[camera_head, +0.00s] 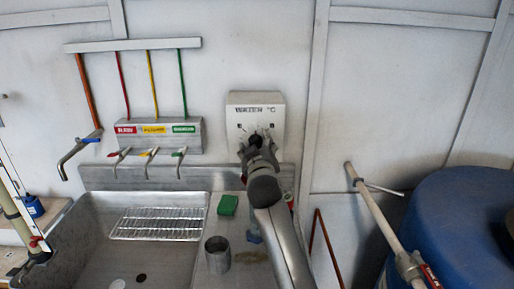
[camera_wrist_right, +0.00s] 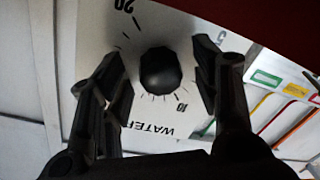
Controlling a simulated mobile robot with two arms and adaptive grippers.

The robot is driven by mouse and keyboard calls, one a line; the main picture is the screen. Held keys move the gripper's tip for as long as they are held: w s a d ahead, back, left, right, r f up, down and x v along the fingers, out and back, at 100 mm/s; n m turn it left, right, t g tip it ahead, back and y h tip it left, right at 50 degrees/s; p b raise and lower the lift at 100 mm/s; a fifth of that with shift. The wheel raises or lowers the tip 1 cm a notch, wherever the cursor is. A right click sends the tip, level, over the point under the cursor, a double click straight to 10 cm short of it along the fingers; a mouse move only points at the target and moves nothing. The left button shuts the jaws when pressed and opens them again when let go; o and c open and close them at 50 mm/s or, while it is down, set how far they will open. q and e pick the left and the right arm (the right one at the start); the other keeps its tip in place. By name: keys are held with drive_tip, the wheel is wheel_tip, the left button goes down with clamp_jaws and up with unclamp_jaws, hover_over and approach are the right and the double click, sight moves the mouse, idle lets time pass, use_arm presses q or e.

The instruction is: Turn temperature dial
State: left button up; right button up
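The temperature dial is a black round knob (camera_wrist_right: 160,72) on a white panel (camera_head: 256,99) marked "WATER °C", fixed to the wall above the sink's right end. In the right wrist view the panel shows a printed scale around the knob, with "20", "10" and "5" readable. My right gripper (camera_head: 256,145) is in front of the panel and partly hides the dial in the head view. In the wrist view its black fingers (camera_wrist_right: 156,76) are spread on either side of the knob, with a visible gap on both sides. My left gripper is not in view.
Left of the panel, coloured pipes lead to a tap unit (camera_head: 160,136) with several small levers. Below are a metal sink (camera_head: 85,225) with a wire rack (camera_head: 160,223), a green sponge (camera_head: 228,205) and a metal cup (camera_head: 217,255). A blue barrel (camera_head: 455,235) stands at right.

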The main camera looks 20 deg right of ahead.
drive_tip(key=shift+s, duration=0.1)
drive_tip(key=v, duration=1.1)
drive_tip(key=shift+s, duration=0.4)
drive_tip(key=shift+a+r, duration=0.1)
